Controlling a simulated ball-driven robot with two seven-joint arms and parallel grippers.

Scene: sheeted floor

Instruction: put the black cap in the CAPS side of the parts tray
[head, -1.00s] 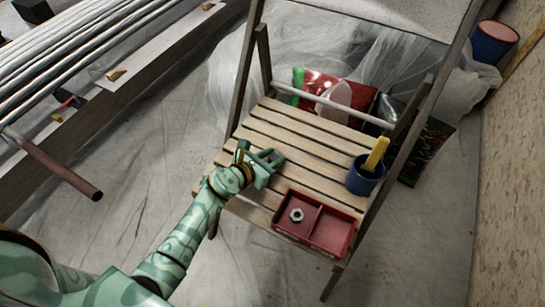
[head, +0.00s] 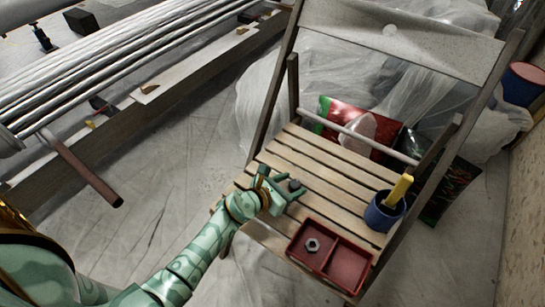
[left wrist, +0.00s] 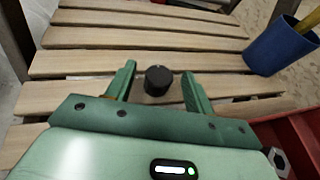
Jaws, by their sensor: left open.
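The black cap (left wrist: 158,80) sits on the chair's wooden slats, between the two fingers of my left gripper (left wrist: 159,73), with a gap to each finger. In the head view the cap (head: 295,185) shows as a small dark piece at the tips of my left gripper (head: 283,183), which is open. The red parts tray (head: 309,268) lies on the seat's front right part, to the right of the gripper. It has two compartments; the left one holds a hex nut (head: 312,245), the right one looks empty. I cannot read any labels. My right gripper is not in view.
A blue cup (head: 383,217) with a yellow-handled tool (head: 401,188) stands behind the tray at the seat's right. The chair backrest (head: 400,40) rises behind. Slats left of the cup are clear.

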